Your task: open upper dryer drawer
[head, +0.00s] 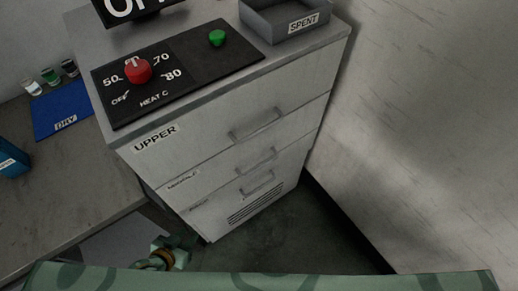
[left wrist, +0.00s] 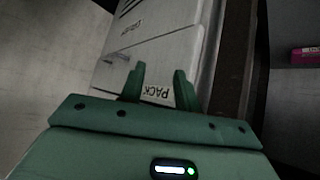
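The dryer is a grey cabinet with a stack of drawers. Its upper drawer (head: 210,140), labelled UPPER, is shut, with its front flush with the cabinet. The upper drawer's bar handle (head: 256,126) is free, with nothing on it. My left gripper (head: 170,252) is low at the bottom of the head view, below and to the left of the drawers and well apart from the handle. In the left wrist view its two fingers (left wrist: 159,68) are spread with nothing between them. Behind them is a pale front labelled PACK (left wrist: 158,93). My right gripper is not in view.
Two lower drawers have their own handles (head: 256,160). On top are a heat panel with a red knob (head: 138,70), a green button (head: 217,38) and a grey SPENT tray (head: 290,22). A bench with a blue DRY mat (head: 62,112) stands left. A wall rises right.

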